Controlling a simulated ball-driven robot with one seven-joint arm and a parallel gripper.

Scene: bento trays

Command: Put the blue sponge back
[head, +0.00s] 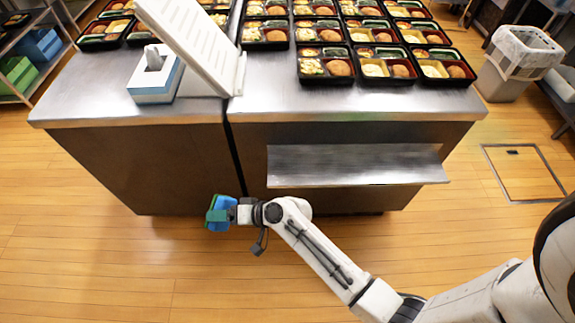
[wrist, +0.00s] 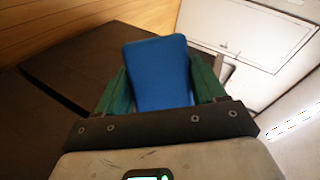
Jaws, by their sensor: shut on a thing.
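The blue sponge (head: 222,203) is held in my gripper (head: 219,214), in front of the counter's left part and below its top in the head view. In the wrist view the blue sponge (wrist: 161,74) stands up between the two green fingers of my gripper (wrist: 160,88), which are shut on it. The lower end of the sponge is hidden behind the dark gripper body. No marked place for the sponge can be made out with certainty.
A steel counter (head: 180,107) carries several filled bento trays (head: 325,82), a tissue box (head: 155,96) and a tilted white panel (head: 190,45). A steel shelf (head: 355,178) juts from its front. A bin (head: 505,85) stands at right. The wooden floor (head: 90,275) is clear at front left.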

